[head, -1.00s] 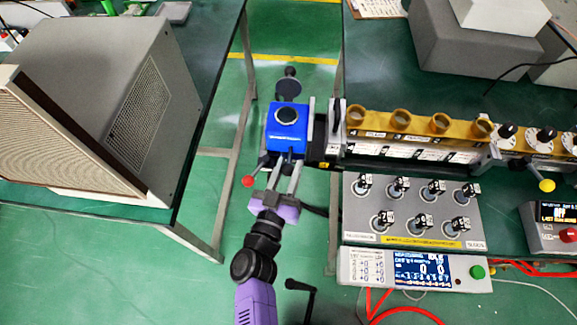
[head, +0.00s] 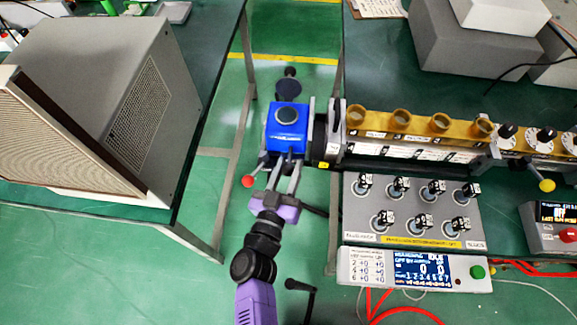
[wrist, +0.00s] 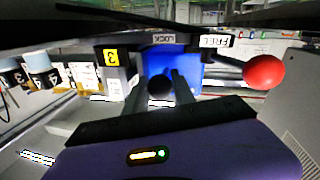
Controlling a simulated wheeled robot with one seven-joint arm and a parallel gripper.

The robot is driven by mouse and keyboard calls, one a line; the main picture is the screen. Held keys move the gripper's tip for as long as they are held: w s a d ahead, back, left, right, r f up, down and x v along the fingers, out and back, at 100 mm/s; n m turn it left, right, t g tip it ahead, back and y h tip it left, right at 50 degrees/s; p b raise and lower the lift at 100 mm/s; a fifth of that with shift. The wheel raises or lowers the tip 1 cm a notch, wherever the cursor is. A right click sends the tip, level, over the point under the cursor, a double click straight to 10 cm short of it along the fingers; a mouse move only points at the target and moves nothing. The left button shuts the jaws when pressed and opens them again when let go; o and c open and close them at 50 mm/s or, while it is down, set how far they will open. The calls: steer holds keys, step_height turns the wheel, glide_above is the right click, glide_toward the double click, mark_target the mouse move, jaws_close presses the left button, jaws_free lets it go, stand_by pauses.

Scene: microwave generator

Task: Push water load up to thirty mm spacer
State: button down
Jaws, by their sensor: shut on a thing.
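The water load is a blue box (head: 286,130) with a dark round cap on top, in the middle of the head view; its blue face also shows in the wrist view (wrist: 190,72). My gripper (head: 289,163) reaches it from the near side, its fingers closed around a black knob (wrist: 160,88) on the load's front. A dark spacer (head: 320,150) with a yellow tag stands just right of the load's grey flange; the wrist view shows a yellow "3" tag (wrist: 110,57). Whether flange and spacer touch is unclear. The knob is partly hidden by the fingers.
A red-ball lever (head: 248,181) sticks out left of the load, near the FREE label (wrist: 215,40) in the wrist view. The brass waveguide row (head: 420,123) runs right. A control panel (head: 412,210) lies in front of it. A large grey cabinet (head: 130,100) stands left.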

stand_by(0.4)
steer(key=d+p, duration=0.1)
steer(key=d, duration=0.2)
steer(key=shift+s+d+r, duration=0.1)
steer(key=shift+d, duration=0.5)
steer(key=c, duration=1.1)
jaws_free()
steer(key=b, duration=0.1)
glide_toward(308, 153)
steer(key=shift+d+v, duration=0.15)
steer(key=shift+v, duration=0.45)
steer(key=shift+d+v, duration=0.15)
steer(key=shift+v, duration=0.5)
